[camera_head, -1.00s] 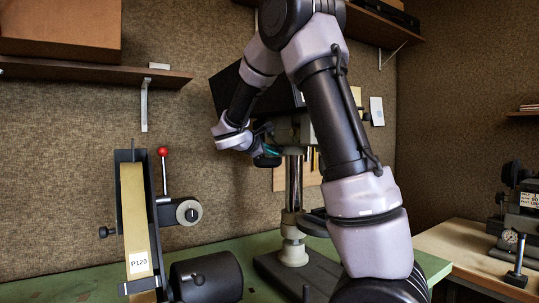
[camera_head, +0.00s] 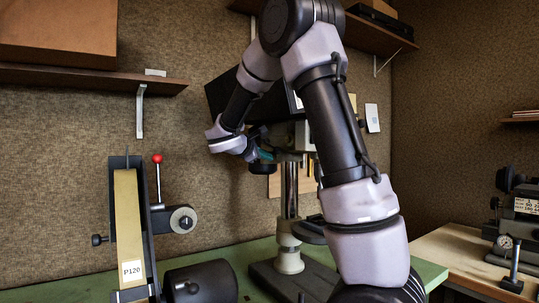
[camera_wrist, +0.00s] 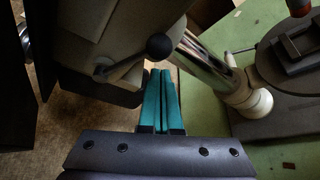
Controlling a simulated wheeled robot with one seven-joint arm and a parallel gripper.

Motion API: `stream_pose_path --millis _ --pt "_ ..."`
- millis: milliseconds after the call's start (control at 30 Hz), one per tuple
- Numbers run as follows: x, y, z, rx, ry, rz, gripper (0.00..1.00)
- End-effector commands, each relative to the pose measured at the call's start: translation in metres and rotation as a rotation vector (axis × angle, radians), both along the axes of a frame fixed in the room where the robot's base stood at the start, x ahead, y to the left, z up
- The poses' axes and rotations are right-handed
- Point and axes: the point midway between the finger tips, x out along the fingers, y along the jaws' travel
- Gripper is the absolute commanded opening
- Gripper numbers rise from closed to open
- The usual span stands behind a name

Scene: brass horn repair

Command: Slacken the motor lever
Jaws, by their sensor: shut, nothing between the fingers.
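The drill press fills the wrist view, with its grey head at the upper left and its bright steel column (camera_wrist: 205,62) behind. A short lever with a black ball knob (camera_wrist: 158,47) sticks out of the head's side; I take it for the motor lever. My gripper (camera_wrist: 161,72) has its teal fingers together and empty, with tips just below the knob in the picture. I cannot tell whether they touch it. In the head view my gripper (camera_head: 266,155) is beside the press head, left of the column (camera_head: 289,190). The lever is hidden there.
A belt grinder (camera_head: 128,215) marked P120 with a red-knobbed lever (camera_head: 157,159) stands at the left of the green bench (camera_head: 75,290). The press table (camera_wrist: 295,48) is at the right in the wrist view. Shelves (camera_head: 90,77) hang above.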

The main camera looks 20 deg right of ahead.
Motion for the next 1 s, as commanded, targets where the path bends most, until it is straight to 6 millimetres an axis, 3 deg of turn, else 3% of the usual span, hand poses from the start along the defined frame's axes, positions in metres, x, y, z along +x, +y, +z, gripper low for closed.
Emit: stream_pose_path --millis 133,533,700,1000 --pt "0.015 0.015 -0.017 -0.001 0.000 0.001 0.00" --pt "-0.027 0.077 0.013 0.000 -0.001 0.001 0.00" --pt "-0.034 0.088 0.017 -0.001 0.001 0.000 0.00" --pt "-0.035 0.089 0.018 0.000 0.001 -0.001 0.00"
